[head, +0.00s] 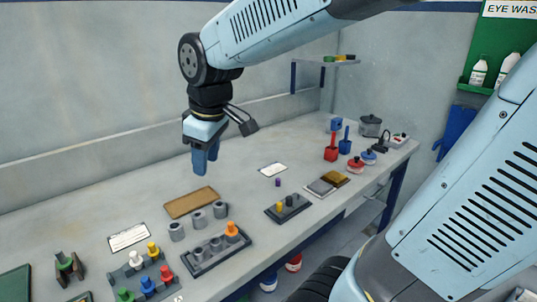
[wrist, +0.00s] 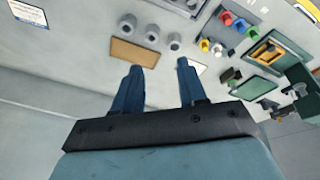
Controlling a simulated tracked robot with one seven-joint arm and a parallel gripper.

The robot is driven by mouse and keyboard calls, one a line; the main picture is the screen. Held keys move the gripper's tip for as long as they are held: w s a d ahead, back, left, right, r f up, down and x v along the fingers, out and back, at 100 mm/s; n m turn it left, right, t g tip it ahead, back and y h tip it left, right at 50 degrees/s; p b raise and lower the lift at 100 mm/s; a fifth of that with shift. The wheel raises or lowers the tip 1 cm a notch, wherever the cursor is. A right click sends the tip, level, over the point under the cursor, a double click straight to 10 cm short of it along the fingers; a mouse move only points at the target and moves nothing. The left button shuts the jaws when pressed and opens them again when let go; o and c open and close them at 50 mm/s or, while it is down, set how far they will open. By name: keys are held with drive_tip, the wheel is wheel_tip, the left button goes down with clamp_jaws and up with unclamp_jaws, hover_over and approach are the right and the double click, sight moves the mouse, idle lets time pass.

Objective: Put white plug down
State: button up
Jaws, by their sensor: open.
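The white plug (head: 135,259) stands in a dark rack (head: 156,292) at the lower left of the head view, beside a yellow plug (head: 152,249). Red (head: 166,273), blue (head: 147,285) and green (head: 125,295) plugs stand in the same rack. In the wrist view the white plug (wrist: 205,45) is small, near the top right. My gripper (head: 204,165) is open and empty, raised above the bench toward the wall. Its two blue fingers (wrist: 158,66) are spread apart in the wrist view, away from the rack.
A tan board (head: 191,202) lies near my gripper, with several grey cylinders (head: 198,219) in front. A grey rack (head: 217,251) holds an orange plug. Red holders (head: 331,148) and a pot (head: 370,126) stand at the far right. The bench along the wall is mostly clear.

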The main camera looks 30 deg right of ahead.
drive_tip(key=s+d+r+m+t+h, duration=0.1)
drive_tip(key=s+d+r+m+t, duration=0.1)
drive_tip(key=s+d+m, duration=0.6)
drive_tip(key=shift+s+d+m+t, duration=0.25)
drive_tip(key=shift+d+m, duration=0.35)
drive_tip(key=shift+d, duration=0.55)
